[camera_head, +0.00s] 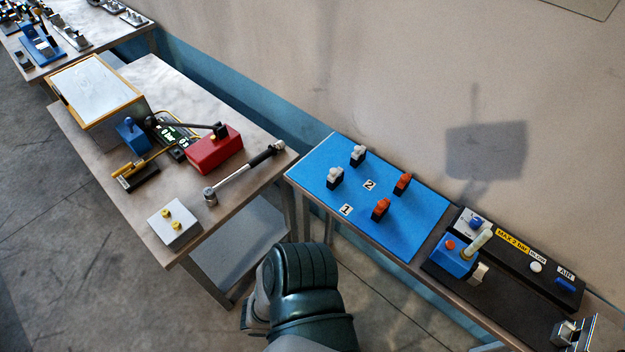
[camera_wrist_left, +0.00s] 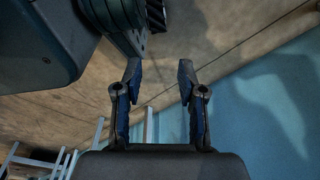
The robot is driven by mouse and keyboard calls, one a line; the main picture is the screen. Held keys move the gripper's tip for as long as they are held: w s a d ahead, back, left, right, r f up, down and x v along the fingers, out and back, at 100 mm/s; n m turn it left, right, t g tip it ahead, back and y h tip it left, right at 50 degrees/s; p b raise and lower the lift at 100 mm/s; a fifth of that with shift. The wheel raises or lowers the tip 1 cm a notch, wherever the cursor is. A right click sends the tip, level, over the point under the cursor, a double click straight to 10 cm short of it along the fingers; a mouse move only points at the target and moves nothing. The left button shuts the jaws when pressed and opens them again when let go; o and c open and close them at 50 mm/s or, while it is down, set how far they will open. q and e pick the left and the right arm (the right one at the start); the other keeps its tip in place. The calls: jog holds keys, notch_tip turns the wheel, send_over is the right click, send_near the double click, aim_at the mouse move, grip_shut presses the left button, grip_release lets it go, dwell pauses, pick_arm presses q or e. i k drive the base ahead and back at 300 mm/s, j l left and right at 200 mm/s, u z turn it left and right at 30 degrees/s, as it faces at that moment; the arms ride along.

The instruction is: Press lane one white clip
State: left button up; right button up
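The lane one white clip (camera_head: 334,178) stands on the blue mat (camera_head: 413,231), above and left of the label 1 (camera_head: 346,209). The lane one orange clip (camera_head: 380,208) stands to its right. The lane two white clip (camera_head: 357,155) and orange clip (camera_head: 402,183) stand farther back, beside the label 2 (camera_head: 369,184). My left gripper (camera_wrist_left: 159,66) is open and empty in the left wrist view, its two fingers apart. No clip shows there. A dark green arm link of mine is in the head view below the mat; neither gripper is clearly visible there.
A black panel (camera_head: 520,262) with a blue lever unit (camera_head: 455,255) stands right of the mat. On the left table (camera_head: 89,143) are a red box (camera_head: 214,150), a torque wrench (camera_head: 245,172) and a light block (camera_head: 174,226). A gap separates the two tables.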

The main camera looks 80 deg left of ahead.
aim_at(334, 173)
jog(key=u, duration=2.15)
